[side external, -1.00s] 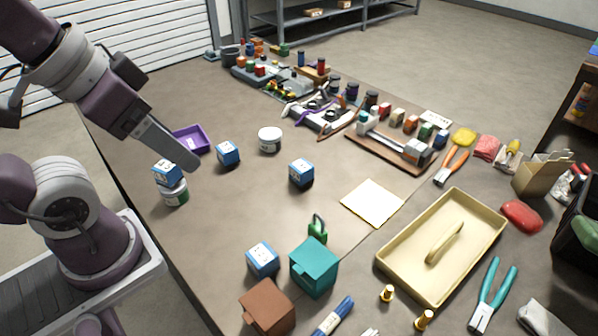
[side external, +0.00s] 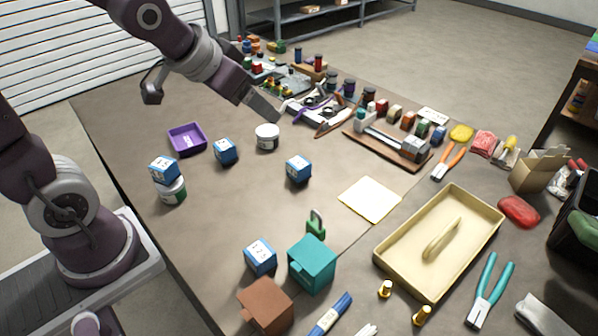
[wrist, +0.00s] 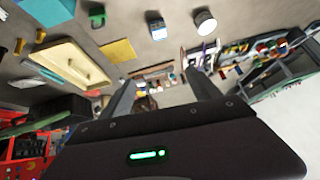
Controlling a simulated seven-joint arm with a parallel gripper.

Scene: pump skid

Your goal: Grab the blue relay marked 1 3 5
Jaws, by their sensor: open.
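Several blue relays with white labelled tops stand on the table. One (side external: 163,170) sits on a white-and-green jar at the left. One (side external: 225,151) is beside the purple tray, one (side external: 298,168) is mid-table, and one (side external: 260,257) is at the front by the teal box. The marks are too small to read surely, so I cannot tell which says 1 3 5. My gripper (side external: 277,117) is raised behind the white jar, apart from all the relays. In the wrist view my open gripper (wrist: 160,77) is empty, with a blue relay (wrist: 155,28) beyond it.
A white jar (side external: 267,142) and purple tray (side external: 188,150) stand near the relays. A teal box (side external: 313,267), brown box (side external: 266,310) and green padlock (side external: 316,222) are at the front. A cream tray (side external: 388,266) is at the right.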

